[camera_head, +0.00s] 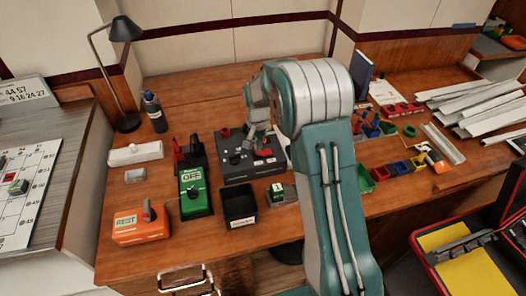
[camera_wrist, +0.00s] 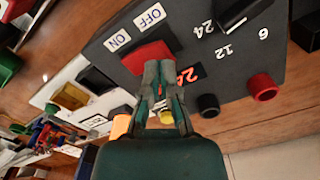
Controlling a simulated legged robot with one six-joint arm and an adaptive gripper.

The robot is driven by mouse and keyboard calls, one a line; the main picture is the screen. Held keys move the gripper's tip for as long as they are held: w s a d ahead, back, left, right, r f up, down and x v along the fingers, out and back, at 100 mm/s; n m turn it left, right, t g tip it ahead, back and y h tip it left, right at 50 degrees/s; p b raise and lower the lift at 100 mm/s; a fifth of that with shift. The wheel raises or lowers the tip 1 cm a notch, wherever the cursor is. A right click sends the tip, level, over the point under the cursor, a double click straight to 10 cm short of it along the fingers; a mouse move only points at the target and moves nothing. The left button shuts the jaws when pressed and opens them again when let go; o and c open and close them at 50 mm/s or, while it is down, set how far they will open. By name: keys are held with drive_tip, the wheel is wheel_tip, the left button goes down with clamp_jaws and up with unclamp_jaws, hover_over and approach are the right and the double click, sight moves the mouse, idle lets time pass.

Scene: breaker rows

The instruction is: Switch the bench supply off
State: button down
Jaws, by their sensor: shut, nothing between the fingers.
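The bench supply is a dark grey box (camera_head: 238,172) on the wooden bench, behind a black open bin. In the wrist view its panel (camera_wrist: 105,62) has an ON label (camera_wrist: 117,40), an OFF label (camera_wrist: 150,14), a red switch (camera_wrist: 140,57), a partly covered red display (camera_wrist: 191,73) and a black knob (camera_wrist: 238,10) among the numbers 6, 12 and 24. My gripper (camera_wrist: 158,66) is shut and empty, its fingertips over the lower right part of the red switch. I cannot tell whether they touch it, or which way the switch is tilted.
A red terminal (camera_wrist: 263,87) and a black terminal (camera_wrist: 208,105) stick out from the panel edge. A green device marked OFF (camera_head: 193,190), the black bin (camera_head: 239,207) and an orange REST box (camera_head: 140,223) stand nearby. A desk lamp (camera_head: 125,30) and bottle (camera_head: 154,112) stand behind.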

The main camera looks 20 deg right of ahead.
sight(258, 151)
drive_tip(key=shift+f, duration=0.85)
idle(0.5)
drive_tip(key=shift+r, duration=3.5)
